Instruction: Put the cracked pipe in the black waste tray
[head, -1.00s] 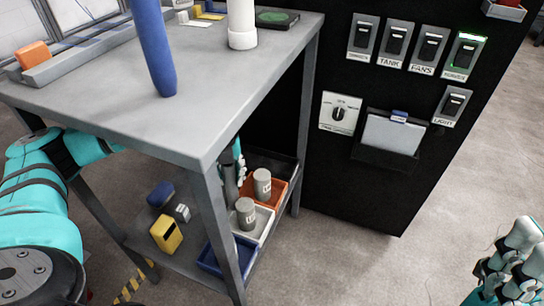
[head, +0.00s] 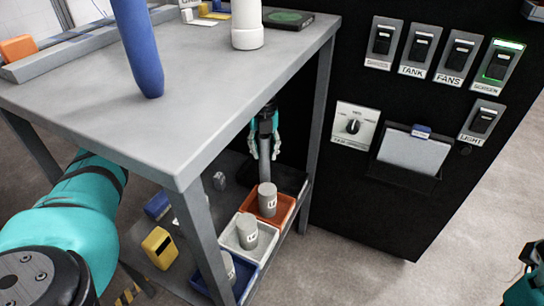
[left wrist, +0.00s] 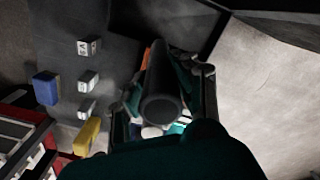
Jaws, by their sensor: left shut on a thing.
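My left gripper (head: 265,150) reaches under the table top and is shut on a grey pipe (head: 265,168). The pipe hangs roughly upright, and its lower end is partly hidden behind the orange tray's cylinder. The black waste tray (head: 292,180) is at the back of the lower shelf, close by the pipe. I cannot tell whether the pipe is inside its rim. In the left wrist view the round pipe end (left wrist: 160,108) shows between the fingers. No crack can be made out. My right gripper (head: 532,252) is cut off at the right edge, its jaws unclear.
Orange (head: 285,212), white (head: 262,244) and blue (head: 250,272) trays line the shelf's right side, with labelled grey cylinders inside. A yellow block (head: 160,248) and small blocks lie left. The table leg (head: 198,235) and table top (head: 200,100) close in around the arm.

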